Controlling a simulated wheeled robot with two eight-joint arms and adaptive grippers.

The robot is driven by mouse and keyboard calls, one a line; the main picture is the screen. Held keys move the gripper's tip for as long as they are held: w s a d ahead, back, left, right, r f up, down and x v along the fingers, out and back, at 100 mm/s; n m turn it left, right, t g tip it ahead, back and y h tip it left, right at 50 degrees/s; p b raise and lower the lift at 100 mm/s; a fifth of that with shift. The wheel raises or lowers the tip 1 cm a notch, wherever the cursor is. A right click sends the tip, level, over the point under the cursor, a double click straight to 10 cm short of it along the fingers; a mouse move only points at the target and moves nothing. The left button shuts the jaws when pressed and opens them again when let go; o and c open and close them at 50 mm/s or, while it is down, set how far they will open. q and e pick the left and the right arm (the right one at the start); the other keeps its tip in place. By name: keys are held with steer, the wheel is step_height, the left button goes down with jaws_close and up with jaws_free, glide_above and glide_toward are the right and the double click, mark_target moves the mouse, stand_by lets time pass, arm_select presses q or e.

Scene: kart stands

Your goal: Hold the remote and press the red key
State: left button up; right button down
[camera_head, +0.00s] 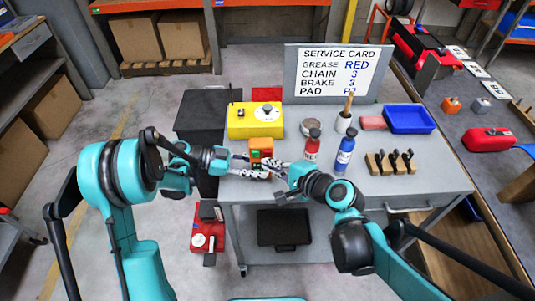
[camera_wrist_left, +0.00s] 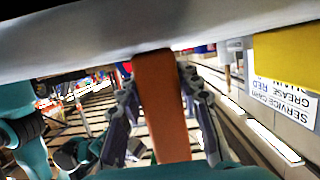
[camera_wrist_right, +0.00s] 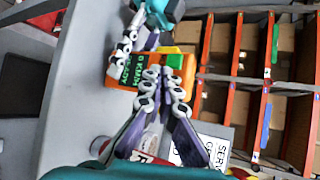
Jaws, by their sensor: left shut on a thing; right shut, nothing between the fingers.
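The orange remote (camera_head: 262,146) is upright above the front left part of the grey table. My left gripper (camera_head: 247,164) is shut on it from the left. The remote's orange side fills the middle of the left wrist view (camera_wrist_left: 160,100), between the fingers. The right wrist view shows its dark screen with green text (camera_wrist_right: 122,70) and a green key (camera_wrist_right: 175,62). My right gripper (camera_head: 268,164) is shut and empty, its tips close in front of the remote's face. The right fingers cover part of the face. I cannot make out the red key or tell whether the tips touch.
A yellow box (camera_head: 255,121) stands behind the remote. A red bottle (camera_head: 312,145) and a blue bottle (camera_head: 344,150) stand to the right, near my right arm. A blue tray (camera_head: 409,119) and a service card (camera_head: 338,73) are farther back.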

steer(key=shift+s, duration=0.1)
steer(key=s, duration=0.4)
steer(key=shift+s, duration=0.4)
stand_by(0.5)
arm_select(q)
steer(key=o, duration=1.1)
steer(key=shift+o, duration=0.2)
steer(key=shift+a, duration=0.1)
